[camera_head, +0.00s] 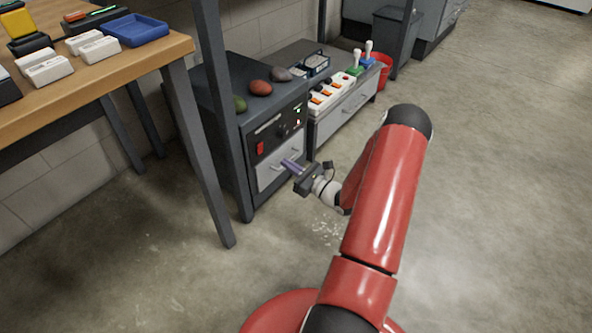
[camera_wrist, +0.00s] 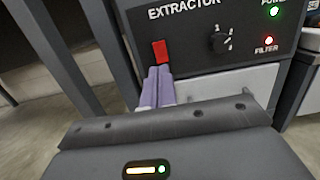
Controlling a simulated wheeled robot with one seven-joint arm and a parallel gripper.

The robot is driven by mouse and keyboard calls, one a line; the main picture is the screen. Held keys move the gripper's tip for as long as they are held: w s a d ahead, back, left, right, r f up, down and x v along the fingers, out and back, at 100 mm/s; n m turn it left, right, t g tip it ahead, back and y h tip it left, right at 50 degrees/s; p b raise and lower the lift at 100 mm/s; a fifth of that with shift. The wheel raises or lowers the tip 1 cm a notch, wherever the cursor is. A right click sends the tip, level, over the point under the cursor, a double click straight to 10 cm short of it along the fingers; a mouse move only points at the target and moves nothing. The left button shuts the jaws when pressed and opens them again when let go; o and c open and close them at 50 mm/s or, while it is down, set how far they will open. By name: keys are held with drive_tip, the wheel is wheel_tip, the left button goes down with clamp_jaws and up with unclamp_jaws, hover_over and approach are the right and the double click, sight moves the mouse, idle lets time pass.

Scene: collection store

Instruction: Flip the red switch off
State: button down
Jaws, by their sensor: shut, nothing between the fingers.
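The red switch (camera_head: 260,148) is on the dark front panel of the extractor unit (camera_head: 273,133). In the wrist view the red switch (camera_wrist: 160,51) sits below the word EXTRACTOR, left of a black knob (camera_wrist: 220,40). My gripper (camera_head: 288,163) is shut and empty in front of the unit, to the lower right of the switch. In the wrist view its purple fingertips (camera_wrist: 158,72) lie together just below the switch. I cannot tell whether they touch it. The switch's exact tilt is too small to read.
A green light (camera_wrist: 274,12) and a red FILTER light (camera_wrist: 269,41) glow on the panel. A pale drawer front (camera_head: 272,174) is below it. Several stones, one reddish (camera_head: 260,88), lie on top. A wooden table (camera_head: 110,65) stands left, its leg near the unit. Floor at right is clear.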

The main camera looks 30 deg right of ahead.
sight(262, 145)
drive_tip(key=x, duration=0.8)
drive_tip(key=shift+w+b, duration=0.15)
drive_tip(key=shift+b, duration=0.25)
drive_tip(key=shift+w+a+r, duration=0.1)
drive_tip(key=shift+w, duration=0.05)
drive_tip(key=shift+w+a+r, duration=0.1)
drive_tip(key=shift+w+r, duration=0.2)
drive_tip(key=shift+w, duration=0.1)
drive_tip(key=shift+p, duration=0.3)
